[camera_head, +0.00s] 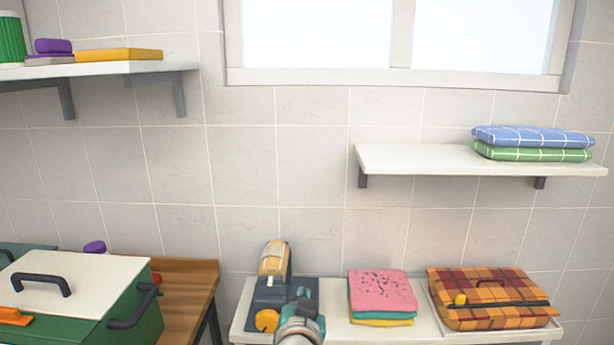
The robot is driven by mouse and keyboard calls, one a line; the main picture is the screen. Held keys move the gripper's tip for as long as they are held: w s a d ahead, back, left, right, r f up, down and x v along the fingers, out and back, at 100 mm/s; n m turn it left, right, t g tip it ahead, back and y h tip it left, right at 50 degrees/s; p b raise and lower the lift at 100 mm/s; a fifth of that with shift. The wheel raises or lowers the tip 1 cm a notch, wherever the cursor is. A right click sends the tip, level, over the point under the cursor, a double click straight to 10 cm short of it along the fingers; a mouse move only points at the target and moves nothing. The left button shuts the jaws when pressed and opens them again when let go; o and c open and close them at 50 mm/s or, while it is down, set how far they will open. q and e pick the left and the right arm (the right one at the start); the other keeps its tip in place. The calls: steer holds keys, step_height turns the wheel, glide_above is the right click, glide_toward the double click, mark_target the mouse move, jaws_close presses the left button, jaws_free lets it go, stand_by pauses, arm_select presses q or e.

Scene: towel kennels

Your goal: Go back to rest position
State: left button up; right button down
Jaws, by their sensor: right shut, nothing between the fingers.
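My right gripper (302,297) shows at the bottom centre, seen from behind over the teal and grey end of my arm. It is shut and empty. It is in front of a dark blue device (268,290) with yellow parts on the low white table and hides part of it. I cannot tell whether the two touch. My left gripper is not in view.
The low table (335,325) also holds folded pink and yellow towels (382,292) and a plaid orange bag (487,297). A wall shelf (420,160) carries blue and green towels (530,142). A green box (75,290) with a pale lid stands left on a wooden table (195,285).

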steer(key=w+d+f+g+h, duration=0.2)
steer(key=w+d+f+g, duration=0.1)
steer(key=d+f, duration=1)
steer(key=s+d+f+g, duration=0.2)
steer(key=s+d+f, duration=0.1)
steer(key=f, duration=0.5)
steer(key=s+d+f+g, duration=0.15)
steer(key=d+f, duration=0.25)
steer(key=f, duration=0.5)
steer(key=s+f+n+g+y, duration=0.1)
steer(key=s+f+g+y, duration=0.25)
steer(key=s+f, duration=1)
steer(key=s+a+r+g+y, duration=0.1)
steer(key=s+a+g+y, duration=0.2)
steer(key=s+a, duration=0.4)
steer(key=s+g, duration=0.1)
steer(key=s, duration=0.4)
steer(key=shift+s+g, duration=0.3)
